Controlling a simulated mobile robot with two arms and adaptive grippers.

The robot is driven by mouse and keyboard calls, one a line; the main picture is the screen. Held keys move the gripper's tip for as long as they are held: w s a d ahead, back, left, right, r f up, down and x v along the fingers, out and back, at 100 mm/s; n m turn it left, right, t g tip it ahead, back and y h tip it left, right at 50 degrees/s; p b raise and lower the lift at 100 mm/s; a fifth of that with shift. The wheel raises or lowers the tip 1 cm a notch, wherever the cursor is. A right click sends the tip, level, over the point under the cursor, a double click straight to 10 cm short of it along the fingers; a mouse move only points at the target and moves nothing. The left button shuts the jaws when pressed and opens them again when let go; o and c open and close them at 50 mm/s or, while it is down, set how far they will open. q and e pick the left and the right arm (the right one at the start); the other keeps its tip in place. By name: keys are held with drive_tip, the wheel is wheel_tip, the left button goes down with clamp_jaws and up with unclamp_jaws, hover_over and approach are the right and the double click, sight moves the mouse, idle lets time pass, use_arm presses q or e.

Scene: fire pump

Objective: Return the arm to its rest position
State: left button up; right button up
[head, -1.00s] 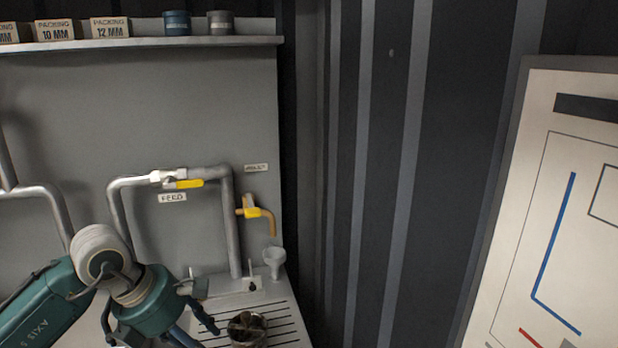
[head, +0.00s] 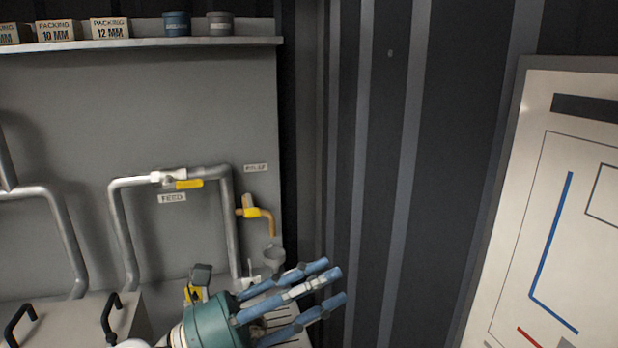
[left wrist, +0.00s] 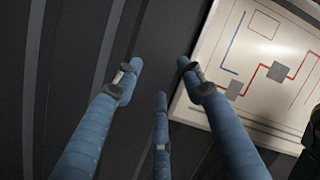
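My left gripper (head: 318,292) is at the lower middle of the head view, its blue fingers spread and pointing right. It is open, with nothing between the fingers. In the left wrist view its three fingers (left wrist: 155,85) reach upward, apart and empty, with the dark ribbed wall and white board behind. The gripper hides part of the slotted drain tray and whatever stands behind the hand. My right gripper is in neither view.
A pipe with a yellow-handled feed valve (head: 188,184) and a brass tap (head: 262,215) over a grey funnel (head: 273,256) are behind the gripper. A grey box (head: 75,318) with black handles is lower left. A white diagram board (head: 560,200) stands right.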

use_arm(q)
drive_tip(key=w+a+n+t+y, duration=0.3)
drive_tip(key=a+n+t+y, duration=0.3)
drive_tip(key=n, duration=0.4)
drive_tip(key=w+a+n+t+y, duration=0.35)
drive_tip(key=a+n+t, duration=0.3)
drive_tip(key=n, duration=0.25)
drive_tip(key=s+a+f+n+g+y, duration=0.1)
drive_tip(key=a+f+n+g+y, duration=0.1)
drive_tip(key=a+f+n+y, duration=0.4)
drive_tip(key=s+a+f+n+g+y, duration=0.1)
drive_tip(key=a+f+n+y, duration=0.15)
drive_tip(key=f, duration=0.55)
drive_tip(key=s+a+f+n+g+y, duration=0.1)
drive_tip(key=a+f+n+g+y, duration=0.15)
drive_tip(key=f+n, duration=0.4)
drive_tip(key=s+d+f+n+g, duration=0.25)
drive_tip(key=s+f+g, duration=0.85)
drive_tip(key=s+f, duration=1.25)
drive_tip(key=s+a+f+g, duration=0.1)
drive_tip(key=s+f, duration=0.1)
drive_tip(key=f, duration=1.1)
drive_tip(key=s+f, duration=0.2)
drive_tip(key=f, duration=1)
drive_tip(key=s+a+f+g, duration=0.1)
drive_tip(key=s+a+f, duration=0.2)
drive_tip(key=s+f, duration=1.1)
drive_tip(key=shift+s+f+h, duration=0.35)
drive_tip(key=shift+s, duration=0.4)
